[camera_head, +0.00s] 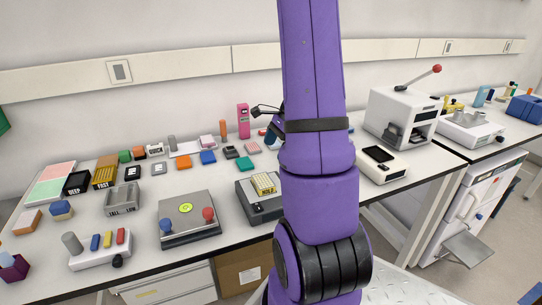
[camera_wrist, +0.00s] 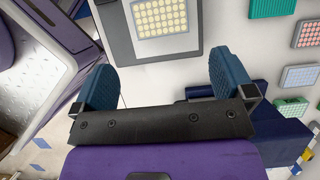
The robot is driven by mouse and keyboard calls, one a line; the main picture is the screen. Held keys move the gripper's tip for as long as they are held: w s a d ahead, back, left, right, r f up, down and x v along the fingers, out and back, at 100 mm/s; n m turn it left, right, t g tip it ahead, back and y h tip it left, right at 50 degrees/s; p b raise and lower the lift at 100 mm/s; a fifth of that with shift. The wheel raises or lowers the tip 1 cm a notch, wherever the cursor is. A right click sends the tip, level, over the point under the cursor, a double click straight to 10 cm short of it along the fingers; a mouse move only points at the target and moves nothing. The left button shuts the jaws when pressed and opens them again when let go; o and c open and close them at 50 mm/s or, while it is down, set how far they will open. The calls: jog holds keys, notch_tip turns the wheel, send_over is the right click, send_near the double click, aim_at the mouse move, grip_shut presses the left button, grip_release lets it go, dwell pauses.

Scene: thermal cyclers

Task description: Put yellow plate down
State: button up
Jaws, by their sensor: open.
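The yellow plate (camera_head: 264,184), a pale-yellow well plate, rests on top of a dark grey device (camera_head: 262,211) near the front edge of the bench. The yellow plate also shows at the top of the wrist view (camera_wrist: 159,17), lying on the device's light grey top (camera_wrist: 122,42). My gripper (camera_wrist: 161,70) is open, its two blue finger pads wide apart with nothing between them. The plate lies beyond the fingertips, apart from both. In the head view my purple arm hides most of the gripper and the right part of the device.
A grey device with blue and red knobs (camera_head: 188,219) stands to the left. Several small coloured blocks and racks lie behind it. A white machine with a red-tipped lever (camera_head: 401,118) and a small white instrument (camera_head: 382,165) stand right of my arm.

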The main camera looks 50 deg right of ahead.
jog(key=w+a+r+n+h, duration=0.2)
jog(key=a+r+n, duration=1)
jog(key=a+r, duration=0.45)
jog(key=s+a+r+n+t+h, duration=0.1)
jog(key=s+a+r+n, duration=0.2)
jog(key=s+a+n, duration=0.2)
jog(key=s+a+r+n+t+h, duration=0.1)
jog(key=s+a+r+n, duration=0.2)
jog(key=s+a+n, duration=0.3)
jog(key=a+n, duration=0.1)
jog(key=a, duration=0.2)
jog(key=shift+t, duration=0.4)
dwell(0.5)
